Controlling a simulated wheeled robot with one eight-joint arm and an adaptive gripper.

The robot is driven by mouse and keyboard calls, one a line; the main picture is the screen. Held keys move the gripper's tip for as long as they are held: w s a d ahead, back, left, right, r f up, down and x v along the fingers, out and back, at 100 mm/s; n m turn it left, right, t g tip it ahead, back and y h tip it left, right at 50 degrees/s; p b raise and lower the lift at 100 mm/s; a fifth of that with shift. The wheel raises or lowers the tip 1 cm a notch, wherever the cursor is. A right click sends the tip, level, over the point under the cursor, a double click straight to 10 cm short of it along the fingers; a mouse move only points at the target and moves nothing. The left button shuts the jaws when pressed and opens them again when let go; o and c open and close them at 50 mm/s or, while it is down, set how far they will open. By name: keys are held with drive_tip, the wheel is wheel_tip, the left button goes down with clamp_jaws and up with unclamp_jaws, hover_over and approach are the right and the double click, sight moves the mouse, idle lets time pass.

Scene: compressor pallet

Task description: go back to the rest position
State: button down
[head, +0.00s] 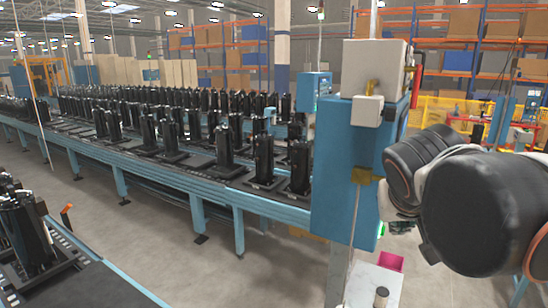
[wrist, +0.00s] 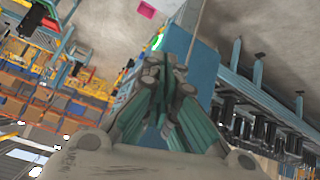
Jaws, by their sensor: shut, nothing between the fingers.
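My gripper (wrist: 163,100) shows in the wrist view, with its green fingers drawn together and nothing between them. It is in free air, and a blue cabinet shows behind it. In the head view my arm fills the right side, and the gripper itself cannot be made out there.
A blue control cabinet (head: 352,165) on a post stands beside my arm. Conveyors (head: 215,188) carry rows of black compressors (head: 225,145) at the left. More compressors (head: 30,235) stand at the near left. A pink bin (head: 391,261) is low by the post. Open floor (head: 190,260) lies between the lines.

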drive_tip(key=s+a+f+n+y, duration=0.1)
drive_tip(key=s+a+f+y, duration=0.1)
drive_tip(key=s+a+f, duration=0.45)
drive_tip(key=s+a+f+n+y, duration=0.15)
drive_tip(key=s+f, duration=0.25)
drive_tip(key=f, duration=0.6)
wheel_tip(320, 180, down, 27)
drive_tip(key=d+b, duration=0.1)
drive_tip(key=b, duration=2.7)
drive_tip(key=shift+f+g+y, duration=0.15)
drive_tip(key=shift+g+y, duration=0.15)
drive_tip(key=shift+y, duration=0.05)
drive_tip(key=shift+w+d, duration=0.1)
